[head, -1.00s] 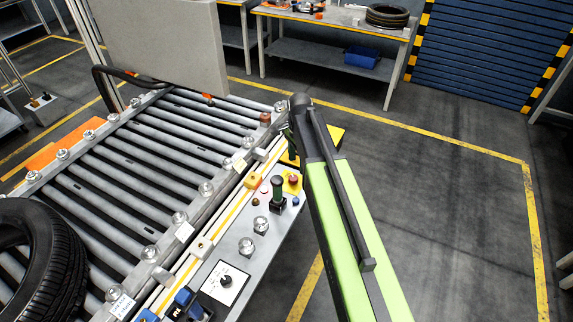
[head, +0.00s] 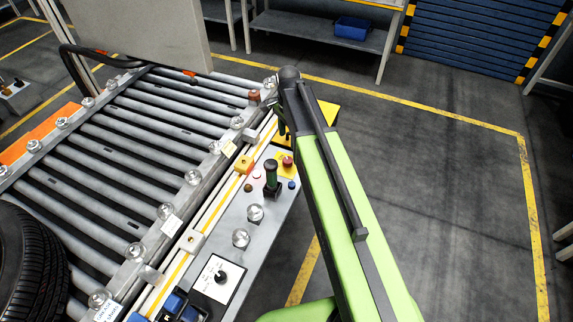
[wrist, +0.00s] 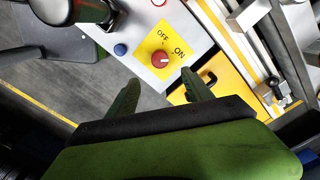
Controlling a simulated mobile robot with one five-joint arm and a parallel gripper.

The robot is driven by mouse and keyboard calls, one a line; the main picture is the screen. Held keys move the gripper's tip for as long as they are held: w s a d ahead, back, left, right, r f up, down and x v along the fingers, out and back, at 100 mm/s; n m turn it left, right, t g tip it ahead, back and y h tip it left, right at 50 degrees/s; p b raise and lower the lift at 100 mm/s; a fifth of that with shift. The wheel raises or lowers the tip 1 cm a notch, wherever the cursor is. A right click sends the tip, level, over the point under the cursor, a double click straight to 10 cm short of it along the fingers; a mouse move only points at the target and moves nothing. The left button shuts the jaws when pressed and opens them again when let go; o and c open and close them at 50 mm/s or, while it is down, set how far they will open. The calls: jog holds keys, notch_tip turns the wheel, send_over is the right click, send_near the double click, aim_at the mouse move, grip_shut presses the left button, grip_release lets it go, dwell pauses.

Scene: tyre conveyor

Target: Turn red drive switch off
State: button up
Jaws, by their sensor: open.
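The red drive switch (wrist: 160,58) is a round knob on a yellow plate marked OFF and ON, seen in the wrist view. Its exact turn position is too small to tell. It also shows in the head view (head: 287,161), at the far right corner of the grey control panel. My gripper (wrist: 160,78) is open and empty in the wrist view. Its two green fingers point toward the switch, one to each side of it in the picture, apart from the knob. In the head view my arm hides most of the gripper.
A black knob on a white plate (head: 220,279) sits nearer on the panel. The roller conveyor (head: 140,160) with a tyre (head: 30,265) lies left. Floor at right is clear.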

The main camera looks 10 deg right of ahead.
aim_at(288, 160)
notch_tip(288, 160, down, 12)
jog(key=b, duration=1)
jog(key=shift+f+b, duration=0.2)
jog(key=shift+b, duration=0.15)
jog(key=shift+r, duration=0.1)
jog(key=shift+c, duration=0.2)
grip_shut()
